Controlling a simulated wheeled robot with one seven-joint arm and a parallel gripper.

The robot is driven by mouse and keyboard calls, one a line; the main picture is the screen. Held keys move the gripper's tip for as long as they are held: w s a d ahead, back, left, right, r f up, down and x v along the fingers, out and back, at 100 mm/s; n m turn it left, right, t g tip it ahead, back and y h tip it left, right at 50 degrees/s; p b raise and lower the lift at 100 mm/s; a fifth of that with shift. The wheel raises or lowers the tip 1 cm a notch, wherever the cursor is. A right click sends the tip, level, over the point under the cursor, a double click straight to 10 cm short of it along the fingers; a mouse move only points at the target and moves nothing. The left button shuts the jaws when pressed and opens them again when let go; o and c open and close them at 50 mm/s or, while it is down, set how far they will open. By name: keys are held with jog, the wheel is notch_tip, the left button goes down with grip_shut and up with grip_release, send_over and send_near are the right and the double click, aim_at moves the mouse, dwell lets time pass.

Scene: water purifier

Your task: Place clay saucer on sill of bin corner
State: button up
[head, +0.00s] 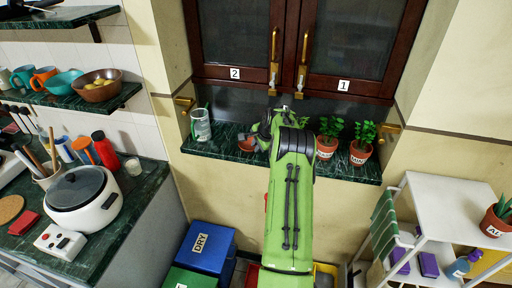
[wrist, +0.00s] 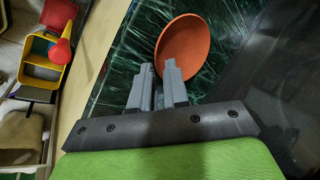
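The orange-brown clay saucer (wrist: 188,45) rests on the dark green marble sill (wrist: 122,70) in the wrist view, just beyond my fingertips. In the head view the saucer (head: 246,144) shows partly beside my gripper (head: 262,132). My gripper (wrist: 159,72) has its two grey fingers a small gap apart, with marble visible between them. The right finger overlaps the saucer's near rim in the picture; I cannot tell whether it touches. Nothing is held. My arm hides part of the middle of the sill (head: 222,153).
A glass (head: 200,125) stands at the sill's left end. Potted herbs (head: 327,140) and (head: 361,142) stand right of my arm. Dark cabinet doors (head: 237,40) hang above. Blue bin (head: 207,248), green bin (head: 188,279) and a yellow bin (wrist: 42,68) are below.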

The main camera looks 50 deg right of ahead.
jog(key=v, duration=1.1)
jog(key=w+a+r+n, duration=0.1)
jog(key=a+r+n, duration=0.3)
jog(key=a, duration=0.5)
jog(key=w+a+r+n, duration=0.25)
jog(key=a+r, duration=0.25)
jog(key=a, duration=0.3)
jog(key=s+a+r+n, duration=0.2)
jog(key=s+a, duration=0.1)
jog(key=a, duration=0.3)
jog(key=s+a+r+n, duration=0.3)
jog(key=a, duration=0.4)
jog(key=s+a+f+n+y, duration=0.1)
jog(key=s+a+n, duration=0.4)
jog(key=s, duration=0.4)
jog(key=s+a+f+n, duration=0.2)
jog(key=s+a+n, duration=0.2)
jog(key=s+a, duration=0.4)
jog(key=shift+s+a+n+y, duration=0.3)
jog(key=shift+s+n+y, duration=0.1)
jog(key=shift+s, duration=0.85)
